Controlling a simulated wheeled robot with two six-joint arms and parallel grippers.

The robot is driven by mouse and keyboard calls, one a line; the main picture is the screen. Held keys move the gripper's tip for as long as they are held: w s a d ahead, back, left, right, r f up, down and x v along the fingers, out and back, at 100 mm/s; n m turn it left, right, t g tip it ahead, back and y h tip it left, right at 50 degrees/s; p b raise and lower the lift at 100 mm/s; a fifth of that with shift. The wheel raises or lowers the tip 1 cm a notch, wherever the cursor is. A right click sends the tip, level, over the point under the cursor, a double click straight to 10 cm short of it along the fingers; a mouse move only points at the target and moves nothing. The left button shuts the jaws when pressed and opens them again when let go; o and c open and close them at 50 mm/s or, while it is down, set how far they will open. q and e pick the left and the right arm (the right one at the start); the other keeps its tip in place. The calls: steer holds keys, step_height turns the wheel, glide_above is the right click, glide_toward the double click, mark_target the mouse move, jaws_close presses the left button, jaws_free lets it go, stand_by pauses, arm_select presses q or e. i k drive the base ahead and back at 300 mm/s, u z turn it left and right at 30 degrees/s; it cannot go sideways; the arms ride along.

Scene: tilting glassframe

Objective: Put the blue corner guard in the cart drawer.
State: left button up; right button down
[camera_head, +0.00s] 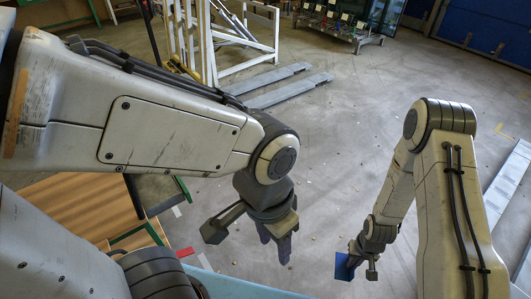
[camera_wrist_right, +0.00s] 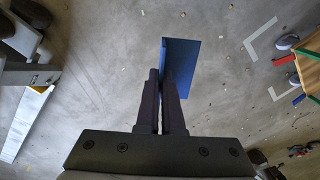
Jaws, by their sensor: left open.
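The blue corner guard (camera_head: 344,267) is in my right gripper (camera_head: 362,266), low over the floor at the lower right of the head view. In the right wrist view the blue corner guard (camera_wrist_right: 184,62) stands out past the fingertips of the right gripper (camera_wrist_right: 161,78), which are close together on its edge. My left gripper (camera_head: 275,243) hangs fingers down near the lower middle of the head view, open and with nothing seen in it. I cannot make out the cart drawer for certain in either view.
A brown wooden surface (camera_head: 75,205) with green edges lies at the left, partly behind my left arm. A light blue edge (camera_head: 245,286) shows at the bottom. White frames (camera_head: 245,40) and grey planks (camera_head: 287,84) are further back. The floor between my arms is mostly clear.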

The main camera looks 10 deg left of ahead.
mark_target(156, 187)
steer(key=u, duration=0.3)
steer(key=i, duration=0.85)
steer(key=u, duration=1.3)
steer(key=i, duration=0.55)
steer(key=u, duration=0.6)
